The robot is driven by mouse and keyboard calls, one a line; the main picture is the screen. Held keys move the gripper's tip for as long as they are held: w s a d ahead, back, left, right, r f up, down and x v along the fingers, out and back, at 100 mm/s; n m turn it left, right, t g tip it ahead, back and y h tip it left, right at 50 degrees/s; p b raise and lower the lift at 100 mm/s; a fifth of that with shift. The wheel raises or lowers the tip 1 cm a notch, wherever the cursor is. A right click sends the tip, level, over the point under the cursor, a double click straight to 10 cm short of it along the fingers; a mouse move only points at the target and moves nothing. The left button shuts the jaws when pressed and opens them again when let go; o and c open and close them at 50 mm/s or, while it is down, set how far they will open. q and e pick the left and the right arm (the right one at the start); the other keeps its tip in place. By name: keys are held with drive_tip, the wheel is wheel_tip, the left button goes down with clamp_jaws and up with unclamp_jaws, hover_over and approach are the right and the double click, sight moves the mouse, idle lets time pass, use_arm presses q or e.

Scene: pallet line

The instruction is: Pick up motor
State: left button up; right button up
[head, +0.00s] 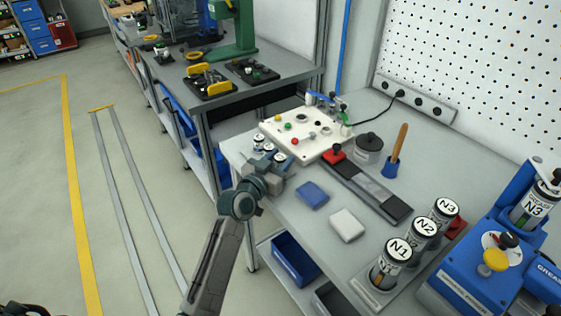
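My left arm reaches up from the bottom, and its gripper (279,164) is over the left end of the grey workbench (322,236). Several small dark cylinders with pale labelled tops (259,142) stand just beyond it; they may be motors, but they are too small to tell. The gripper overlaps the nearest one in the picture, and I cannot tell whether it touches it. Its fingers are too small to show whether they are open or shut. My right gripper is not in view.
A white control panel (306,134) and a grey lidded pot (369,147) stand behind. A blue block (312,195), a white block (346,225) and canisters N1 (397,248), N2 (424,232) and N3 (444,211) are to the right. A blue machine (470,275) fills the right corner.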

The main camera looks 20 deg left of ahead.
use_arm(q)
drive_tip(key=shift+c, duration=0.5)
drive_tip(key=c, duration=0.7)
drive_tip(key=shift+r, duration=0.1)
